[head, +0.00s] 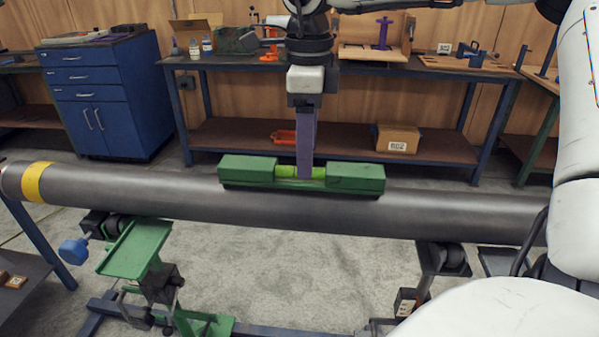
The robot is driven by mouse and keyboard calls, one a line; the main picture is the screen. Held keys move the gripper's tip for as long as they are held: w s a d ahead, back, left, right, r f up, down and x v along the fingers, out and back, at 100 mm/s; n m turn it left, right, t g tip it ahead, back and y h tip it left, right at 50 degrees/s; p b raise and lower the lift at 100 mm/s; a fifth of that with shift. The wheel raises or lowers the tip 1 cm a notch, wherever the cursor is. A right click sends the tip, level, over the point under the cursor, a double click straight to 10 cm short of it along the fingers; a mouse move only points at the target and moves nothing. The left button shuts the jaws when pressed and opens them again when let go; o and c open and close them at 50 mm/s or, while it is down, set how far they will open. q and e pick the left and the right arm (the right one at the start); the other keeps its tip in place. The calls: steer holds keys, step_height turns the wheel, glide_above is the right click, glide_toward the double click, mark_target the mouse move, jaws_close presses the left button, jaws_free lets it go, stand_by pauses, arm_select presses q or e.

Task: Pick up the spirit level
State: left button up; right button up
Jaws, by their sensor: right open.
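The green spirit level (355,178) lies along the top of the grey pipe (430,213), near the middle of the view. It has two dark green end blocks and a bright yellow-green middle part. My right gripper (306,174) points straight down from above at that middle part. Its purple-grey finger covers some of the middle, a little right of its centre. The gripper is open; one finger shows and the other is hidden. I cannot tell whether the fingers touch the level. My left gripper is not in view.
The pipe rests on a stand with rollers and a green plate (135,250). A yellow band (37,183) circles its left end. Behind stand a blue cabinet (100,95) and a workbench (245,62) with boxes and tools. A cardboard box (397,139) sits on its lower shelf.

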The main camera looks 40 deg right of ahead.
steer(key=f, duration=0.4)
steer(key=shift+w+a+f, duration=0.15)
steer(key=shift+w+f, duration=0.15)
steer(key=shift+c, duration=0.2)
steer(key=shift+r, duration=0.1)
jaws_close()
